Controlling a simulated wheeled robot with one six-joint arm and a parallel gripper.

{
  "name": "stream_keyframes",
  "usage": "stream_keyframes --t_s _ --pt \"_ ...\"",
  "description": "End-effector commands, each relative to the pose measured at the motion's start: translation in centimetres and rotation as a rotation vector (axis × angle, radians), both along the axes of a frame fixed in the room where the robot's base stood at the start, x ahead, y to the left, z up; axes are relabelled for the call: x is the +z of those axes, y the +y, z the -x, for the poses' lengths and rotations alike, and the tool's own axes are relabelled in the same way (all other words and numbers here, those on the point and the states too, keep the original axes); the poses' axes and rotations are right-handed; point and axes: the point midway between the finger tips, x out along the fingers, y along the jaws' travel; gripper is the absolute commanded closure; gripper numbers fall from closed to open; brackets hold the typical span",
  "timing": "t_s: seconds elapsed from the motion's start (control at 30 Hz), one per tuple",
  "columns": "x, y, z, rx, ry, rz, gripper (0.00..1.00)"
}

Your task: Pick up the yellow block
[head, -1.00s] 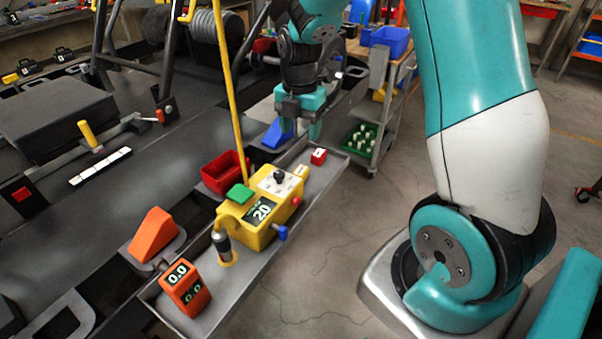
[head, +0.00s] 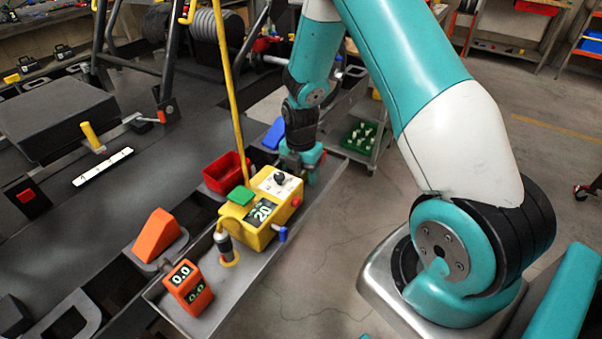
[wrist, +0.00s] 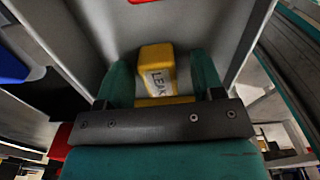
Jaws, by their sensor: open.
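The yellow block (wrist: 157,57), with a white label reading "LEAK", shows in the wrist view between the two teal fingers of my gripper (wrist: 162,78). The fingers are open, one on each side of it, and I cannot tell whether either touches it. In the head view my gripper (head: 301,171) is low over the far part of the grey tray (head: 218,298), just behind the yellow control box. The yellow block cannot be made out there; my gripper and the control box block that spot.
The yellow control box (head: 258,214) stands close in front of my gripper. A red bin (head: 224,175) and a blue wedge (head: 273,133) are to its left. A red block (wrist: 146,1) lies beyond the yellow block. Orange display (head: 188,288) at the tray's near end.

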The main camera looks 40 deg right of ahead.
Motion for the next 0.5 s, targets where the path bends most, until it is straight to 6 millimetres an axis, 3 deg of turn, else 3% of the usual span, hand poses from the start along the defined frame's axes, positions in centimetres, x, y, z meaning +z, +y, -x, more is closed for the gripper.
stream_keyframes --t_s 0.17,0.4,0.5 --pt "0.00 0.01 -0.02 0.000 0.000 0.000 0.38" --pt "0.02 0.00 -0.01 0.000 0.000 0.000 0.91" --pt "0.03 0.00 -0.01 0.000 0.000 0.000 0.91"
